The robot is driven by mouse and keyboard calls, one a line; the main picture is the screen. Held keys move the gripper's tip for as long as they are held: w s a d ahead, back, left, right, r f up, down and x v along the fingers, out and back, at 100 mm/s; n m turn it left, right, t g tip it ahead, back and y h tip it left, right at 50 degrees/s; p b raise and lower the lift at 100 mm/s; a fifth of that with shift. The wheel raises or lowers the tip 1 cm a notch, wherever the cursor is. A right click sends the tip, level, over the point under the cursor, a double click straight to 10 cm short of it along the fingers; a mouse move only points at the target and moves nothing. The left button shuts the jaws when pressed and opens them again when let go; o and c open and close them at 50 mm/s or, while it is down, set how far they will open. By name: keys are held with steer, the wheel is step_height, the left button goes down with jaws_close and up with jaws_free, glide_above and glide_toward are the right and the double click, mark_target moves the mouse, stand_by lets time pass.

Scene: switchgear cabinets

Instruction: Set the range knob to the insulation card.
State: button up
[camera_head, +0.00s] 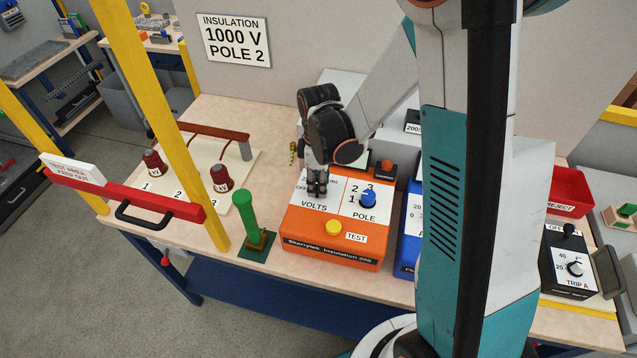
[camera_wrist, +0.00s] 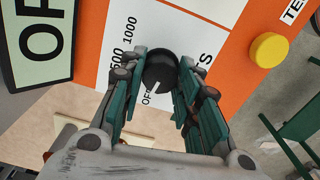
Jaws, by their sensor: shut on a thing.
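The insulation card (camera_head: 234,41) on the wall reads "INSULATION 1000 V POLE 2". The orange insulation tester (camera_head: 330,245) sits on the bench below it. Its black range knob (camera_wrist: 159,71) shows in the wrist view, with labels OFF, 500 and 1000 around it. Its white pointer line points at OFF. My gripper (camera_head: 317,190) points down over the VOLTS side of the tester and hides the knob in the head view. In the wrist view my gripper's fingers (camera_wrist: 161,68) are on both sides of the knob, shut on it.
A blue pole knob (camera_head: 367,198) and a yellow test button (camera_head: 333,227) are close by on the tester. A green post (camera_head: 246,218) stands to its left. A blue tester (camera_head: 409,235) is to its right, partly behind my arm. A yellow upright (camera_head: 178,130) stands at the bench front.

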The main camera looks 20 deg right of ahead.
steer(key=m+b, duration=0.3)
steer(key=m, duration=0.3)
steer(key=shift+f, duration=0.1)
steer(key=m+b, duration=0.1)
steer(key=m, duration=0.4)
steer(key=shift+m+b, duration=0.35)
steer(key=shift+m, duration=0.05)
steer(key=m+b, duration=0.1)
steer(key=m, duration=0.4)
steer(key=m+b, duration=0.1)
steer(key=m, duration=0.4)
steer(key=shift+m, duration=0.4)
steer(key=o, duration=1.1)
